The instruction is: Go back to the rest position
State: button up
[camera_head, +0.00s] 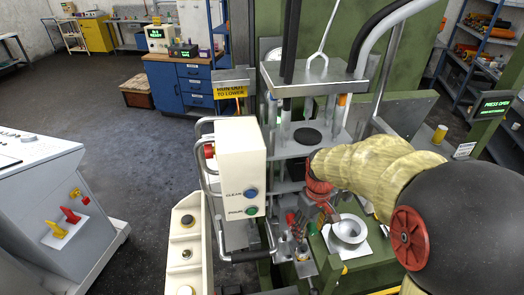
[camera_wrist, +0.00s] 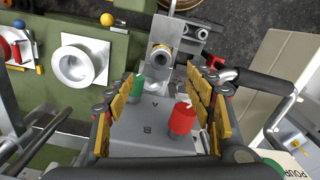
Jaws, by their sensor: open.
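My gripper (camera_wrist: 163,84) is open in the wrist view, with its yellow-padded fingers spread left and right. Between and below them is a grey block (camera_wrist: 150,125) with a green knob (camera_wrist: 137,89) and a red knob (camera_wrist: 182,118). The fingers do not appear closed on either knob. In the head view my arm comes in from the right, and my gripper (camera_head: 308,222) is low over the machine, beside a white funnel-like dish (camera_head: 349,232). Its fingertips are small and partly hidden there. No marker of the rest position shows.
A white control box (camera_head: 240,168) with buttons and a rail stands left of my gripper. The machine's upper plate (camera_head: 330,75) and posts rise behind it. A console (camera_head: 50,215) is at far left. A blue cabinet (camera_head: 180,85) stands behind. The dark floor (camera_head: 120,135) between is open.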

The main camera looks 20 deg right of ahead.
jog(key=s+a+m+t+b, duration=0.1)
jog(key=s+a+t+b, duration=0.4)
jog(key=s+a+b, duration=0.6)
jog(key=a+b, duration=0.1)
jog(key=b, duration=0.6)
jog(key=shift+s+f+t, duration=0.2)
jog(key=shift+s+t, duration=0.1)
